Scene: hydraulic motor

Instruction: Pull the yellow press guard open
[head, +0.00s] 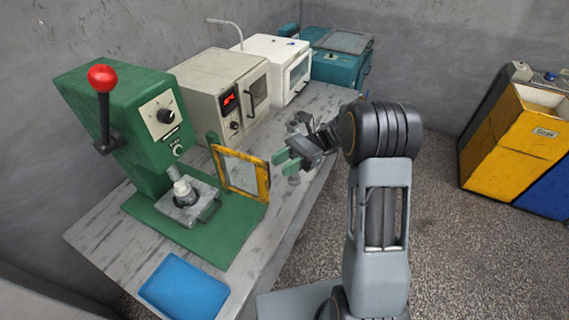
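The yellow press guard (262,182) is a rectangular frame with a clear pane. It stands upright to the right of the green press (145,160), with its left edge by a green post. The frame juts out to the right, at an angle to the press front, and leaves the press's work area in view. My gripper (300,146) is right of the guard and a little higher in the picture, over the bench's right edge. A gap shows between it and the guard.
A blue tray (184,290) lies at the bench's near end. A beige device (203,88), a white oven (275,58) and a teal box (336,68) line the back. A yellow bin (507,135) stands at right. The floor between is clear.

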